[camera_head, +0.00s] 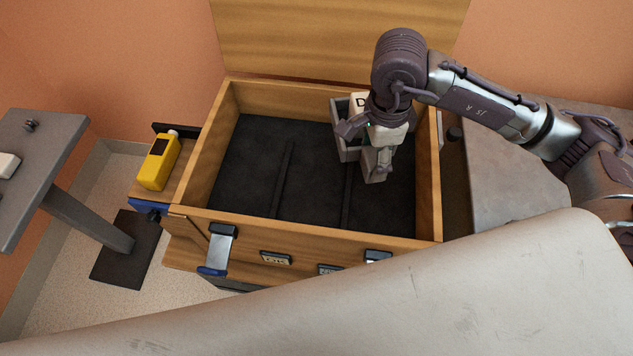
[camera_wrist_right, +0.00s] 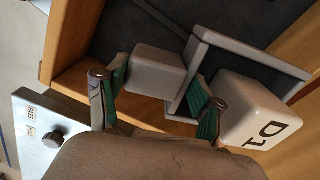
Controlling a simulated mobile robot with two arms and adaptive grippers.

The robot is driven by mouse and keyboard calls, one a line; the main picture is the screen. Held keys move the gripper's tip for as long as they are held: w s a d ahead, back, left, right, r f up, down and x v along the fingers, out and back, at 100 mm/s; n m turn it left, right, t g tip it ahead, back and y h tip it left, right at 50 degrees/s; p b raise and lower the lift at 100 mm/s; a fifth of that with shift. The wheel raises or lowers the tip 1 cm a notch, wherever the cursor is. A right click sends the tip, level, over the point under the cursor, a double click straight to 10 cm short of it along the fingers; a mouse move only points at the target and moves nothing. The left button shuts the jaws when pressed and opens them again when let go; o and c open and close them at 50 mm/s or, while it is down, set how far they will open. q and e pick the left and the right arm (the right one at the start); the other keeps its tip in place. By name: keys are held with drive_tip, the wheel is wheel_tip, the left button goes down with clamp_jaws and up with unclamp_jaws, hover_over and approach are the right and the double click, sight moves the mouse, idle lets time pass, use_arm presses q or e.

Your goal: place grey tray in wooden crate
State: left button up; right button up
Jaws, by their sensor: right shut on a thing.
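The grey tray (camera_head: 343,141) is an open box with thin walls, held over the right part of the wooden crate (camera_head: 305,226). My right gripper (camera_head: 366,142) is shut on it. In the right wrist view a grey block at the tray's end sits between the fingers (camera_wrist_right: 155,88), and the tray's rim (camera_wrist_right: 250,54) extends to the right. A white piece marked D1 (camera_wrist_right: 258,112) is beside the right finger. The crate's lid stands open at the back. Whether the tray touches the crate floor is hard to tell. My left gripper is out of view.
The crate's dark floor (camera_head: 255,160) is bare on the left, with thin divider strips. A yellow device (camera_head: 159,161) stands on a side ledge left of the crate. A grey table (camera_head: 35,150) is at far left; a grey surface (camera_head: 500,180) lies right. A pale surface covers the foreground.

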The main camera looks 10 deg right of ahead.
drive_tip(key=f+m, duration=0.2)
drive_tip(key=shift+w+m+b, duration=0.25)
drive_tip(key=shift+m+b, duration=0.05)
drive_tip(key=shift+b, duration=0.1)
drive_tip(key=shift+a+f+m, duration=0.1)
drive_tip(key=shift+f+m, duration=0.05)
drive_tip(key=shift+m, duration=0.15)
drive_tip(key=shift+a+f, duration=0.15)
drive_tip(key=shift+a, duration=0.1)
drive_tip(key=p, duration=0.1)
hover_over(312, 202)
wheel_tip(312, 202, down, 7)
drive_tip(key=shift+w+r, duration=0.1)
drive_tip(key=shift+r, duration=0.1)
wheel_tip(312, 202, down, 4)
drive_tip(key=shift+r, duration=0.2)
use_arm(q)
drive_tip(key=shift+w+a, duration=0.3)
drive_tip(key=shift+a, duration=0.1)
use_arm(e)
drive_tip(key=shift+f, duration=0.25)
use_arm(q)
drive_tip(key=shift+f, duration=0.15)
use_arm(e)
drive_tip(key=o, duration=1.3)
drive_tip(key=shift+f, duration=0.1)
